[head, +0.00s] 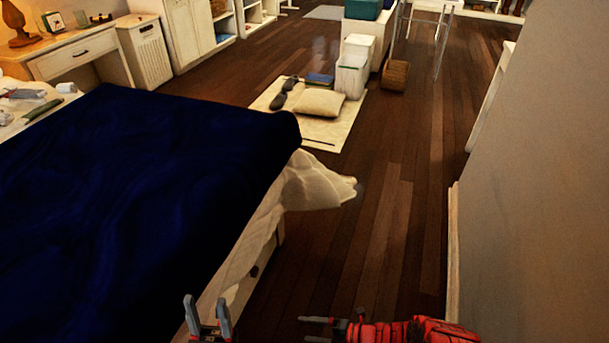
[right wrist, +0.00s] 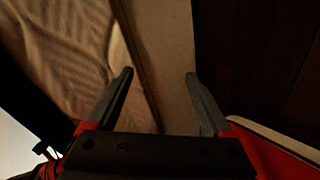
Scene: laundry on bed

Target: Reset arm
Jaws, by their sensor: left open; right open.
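My left gripper (head: 207,310) is at the bottom of the head view, beside the near end of the bed's side. Its two grey fingers point up and stand apart, with nothing seen between them. My right gripper (head: 306,330), on a red arm, is at the bottom edge to its right, pointing left toward the bed. In the right wrist view its fingers (right wrist: 159,75) are apart and empty, with pale creased fabric (right wrist: 70,50) and a light board-like surface (right wrist: 170,60) beyond them. Much of both arms is out of view.
A bed with a dark blue cover (head: 130,200) fills the left. White cloth (head: 315,183) hangs at its far corner. A grey wall (head: 540,220) stands at the right. Wooden floor (head: 385,220) lies clear between them. A mat with a pillow (head: 320,102) and white boxes (head: 351,78) are farther off.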

